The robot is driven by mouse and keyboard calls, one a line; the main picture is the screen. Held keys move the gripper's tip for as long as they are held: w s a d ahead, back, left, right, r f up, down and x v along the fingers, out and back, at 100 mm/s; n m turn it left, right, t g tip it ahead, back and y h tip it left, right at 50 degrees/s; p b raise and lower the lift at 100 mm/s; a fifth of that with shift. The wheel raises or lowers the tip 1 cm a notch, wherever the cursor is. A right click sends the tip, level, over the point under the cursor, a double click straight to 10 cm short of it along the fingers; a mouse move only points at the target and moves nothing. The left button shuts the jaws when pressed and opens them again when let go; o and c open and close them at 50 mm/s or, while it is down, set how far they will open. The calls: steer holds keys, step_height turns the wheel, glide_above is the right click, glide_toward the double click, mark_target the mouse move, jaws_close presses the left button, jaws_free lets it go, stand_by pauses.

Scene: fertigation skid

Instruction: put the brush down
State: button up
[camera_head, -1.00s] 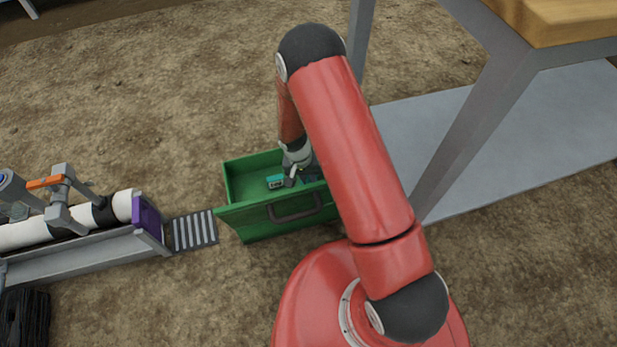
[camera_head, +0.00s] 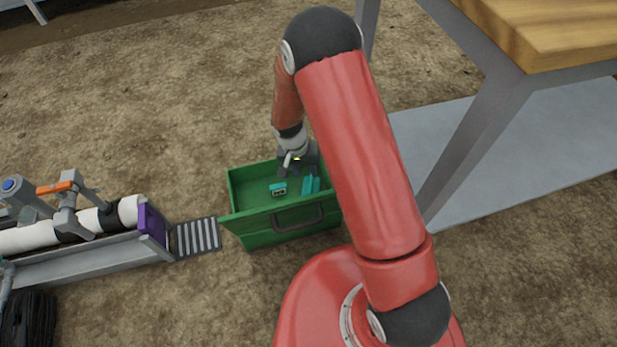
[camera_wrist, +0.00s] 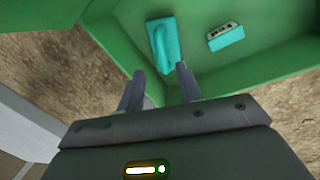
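The brush looks to be the longer teal item (camera_wrist: 163,45) with a raised handle, lying on the floor of the green drawer (camera_head: 250,184). It also shows in the head view (camera_head: 310,185) at the drawer's right side. My gripper (camera_wrist: 160,82) is open, with its two fingers apart and nothing between them. In the head view my gripper (camera_head: 300,165) is above the drawer's back part. In the wrist view the teal item lies just beyond the fingertips, apart from them. Its bristles are not visible.
A smaller teal block with a pale, dotted face (camera_head: 278,189) lies left of it in the drawer. A grey slotted grate (camera_head: 197,237) and a white pipe assembly (camera_head: 30,238) are to the left. A wood-topped table (camera_head: 545,30) stands at right.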

steer(key=s+d+r+t+y, duration=0.1)
steer(key=s+d+r, duration=0.15)
steer(key=r, duration=1.05)
steer(key=s+d+r+t, duration=0.15)
steer(key=d+r, duration=0.25)
steer(key=r, duration=0.9)
steer(key=s+d+r+n+t, duration=0.1)
steer(key=s+d+r, duration=0.1)
steer(key=s+r, duration=0.4)
steer(key=s+d+r+n+t+y, duration=0.1)
steer(key=s+r, duration=0.4)
steer(key=s, duration=0.6)
steer(key=shift+s+d+r+t, duration=0.2)
steer(key=shift+d+r+t, duration=0.15)
steer(key=shift+d+t, duration=0.6)
steer(key=shift+d, duration=0.2)
step_height(320, 180, up, 10)
steer(key=p, duration=1)
